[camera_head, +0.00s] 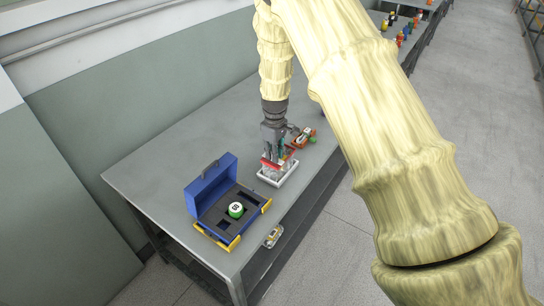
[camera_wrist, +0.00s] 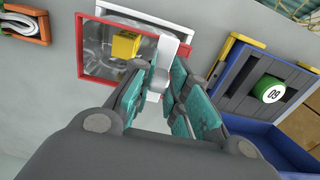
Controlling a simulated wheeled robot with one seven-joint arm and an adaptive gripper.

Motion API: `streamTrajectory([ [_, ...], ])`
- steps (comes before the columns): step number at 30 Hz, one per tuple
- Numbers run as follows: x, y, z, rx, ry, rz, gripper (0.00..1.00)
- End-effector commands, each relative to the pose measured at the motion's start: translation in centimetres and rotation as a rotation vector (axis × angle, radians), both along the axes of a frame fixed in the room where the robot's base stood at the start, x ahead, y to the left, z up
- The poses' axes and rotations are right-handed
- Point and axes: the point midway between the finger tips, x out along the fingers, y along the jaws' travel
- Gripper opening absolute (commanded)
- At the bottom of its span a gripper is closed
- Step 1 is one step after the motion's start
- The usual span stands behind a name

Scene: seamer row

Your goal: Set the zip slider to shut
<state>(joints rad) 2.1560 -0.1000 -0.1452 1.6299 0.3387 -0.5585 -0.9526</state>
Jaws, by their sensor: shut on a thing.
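A clear pouch (camera_wrist: 100,58) with a red edge lies over a white tray (camera_head: 277,181) on the grey bench. A yellow block (camera_wrist: 126,45) shows at the pouch, but I cannot tell whether it is inside or on top. My gripper (camera_head: 276,156) is down at the pouch, its teal-padded fingers (camera_wrist: 156,82) at the pouch's near right corner in the wrist view. The fingers are shut on a small pale piece, which looks like the zip slider (camera_wrist: 154,92). The fingers hide much of it, so its place along the zip is unclear.
A blue open case (camera_head: 211,187) with a dark insert and yellow corners stands left of the tray. It holds a green-and-white item marked 09 (camera_wrist: 269,89). An orange box (camera_wrist: 24,20) lies on the other side. A small item (camera_head: 273,236) is near the bench's front edge.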

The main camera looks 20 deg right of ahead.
Motion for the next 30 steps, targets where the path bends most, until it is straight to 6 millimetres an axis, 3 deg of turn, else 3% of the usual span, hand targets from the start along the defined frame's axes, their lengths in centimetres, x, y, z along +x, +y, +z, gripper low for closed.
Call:
streamTrajectory([
  [6,2.9,-3.7,-0.3,0.002,-0.002,-0.004,0.0],
  [12,4.5,-5.9,-0.2,0.001,-0.001,-0.004,0.0],
  [24,4.8,-6.4,0.0,-0.001,0.0,-0.003,0.0],
  [25,4.8,-6.4,0.0,-0.001,0.0,-0.003,0.22],
  [28,4.8,-6.4,0.0,-0.001,0.0,-0.002,0.39],
  [30,4.8,-6.4,0.0,-0.001,0.0,-0.002,0.39],
])
